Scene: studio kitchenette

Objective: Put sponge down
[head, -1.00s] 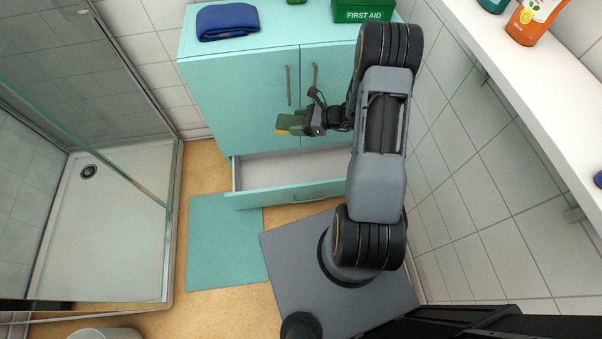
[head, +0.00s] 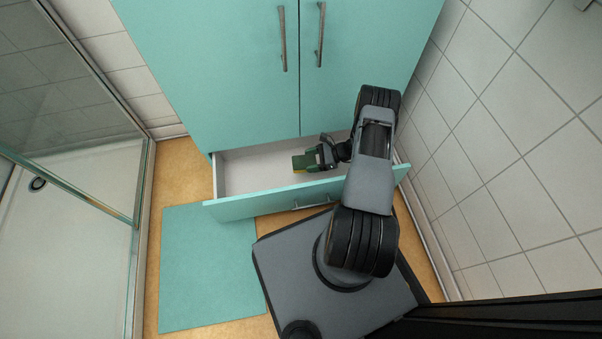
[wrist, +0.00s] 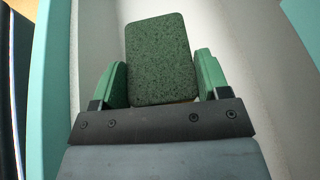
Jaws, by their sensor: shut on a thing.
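The wrist view shows the pale drawer interior behind the sponge. I cannot tell whether the sponge touches the drawer floor.
The drawer's teal front (head: 262,203) stands between my base and the cabinet. Teal cabinet doors (head: 215,70) are closed above it. A teal mat (head: 205,270) lies on the floor at left. A tiled wall (head: 510,150) is close on the right. The drawer's left part looks empty.

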